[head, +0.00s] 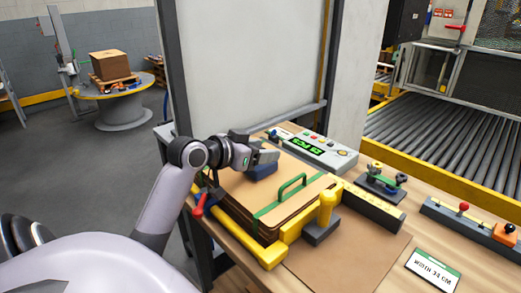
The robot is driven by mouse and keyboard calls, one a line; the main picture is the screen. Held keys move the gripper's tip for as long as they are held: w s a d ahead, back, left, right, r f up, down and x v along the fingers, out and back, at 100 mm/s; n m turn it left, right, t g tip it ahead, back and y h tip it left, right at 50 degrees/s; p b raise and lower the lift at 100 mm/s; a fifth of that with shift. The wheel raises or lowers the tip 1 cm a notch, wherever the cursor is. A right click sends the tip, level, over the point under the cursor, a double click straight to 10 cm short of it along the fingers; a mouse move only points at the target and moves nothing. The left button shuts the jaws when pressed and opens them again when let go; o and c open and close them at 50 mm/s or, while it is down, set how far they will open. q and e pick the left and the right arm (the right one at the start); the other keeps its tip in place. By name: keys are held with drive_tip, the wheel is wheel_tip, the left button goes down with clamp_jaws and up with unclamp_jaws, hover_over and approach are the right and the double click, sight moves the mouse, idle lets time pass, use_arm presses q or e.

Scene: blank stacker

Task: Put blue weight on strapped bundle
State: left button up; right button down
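The strapped bundle (310,180) is a stack of brown cardboard blanks with a green strap and a raised green loop on top. It lies in a yellow frame on the wooden bench. The blue weight (262,173) is a small dark blue block at the bundle's far left part. My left gripper (266,158) is right at the weight, its grey fingers over the weight's top. The fingers hide part of it, so I cannot tell whether they are closed on it or whether it rests on the cardboard. My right gripper is not in view.
A control box with a green display (308,148) stands behind the bundle. A yellow post (326,207) stands at its front right, and a red-handled lever (198,203) at its left. A clamp device (382,180) and a width card (433,271) lie to the right.

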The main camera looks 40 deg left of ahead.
use_arm(q)
drive_tip(key=shift+r, duration=0.15)
drive_tip(key=shift+s+r, duration=0.1)
drive_tip(key=shift+s, duration=0.15)
drive_tip(key=d+v, duration=0.1)
drive_tip(key=v, duration=1)
drive_tip(key=shift+s+a, duration=0.25)
drive_tip(key=shift+a, duration=0.25)
drive_tip(key=shift+r, duration=0.1)
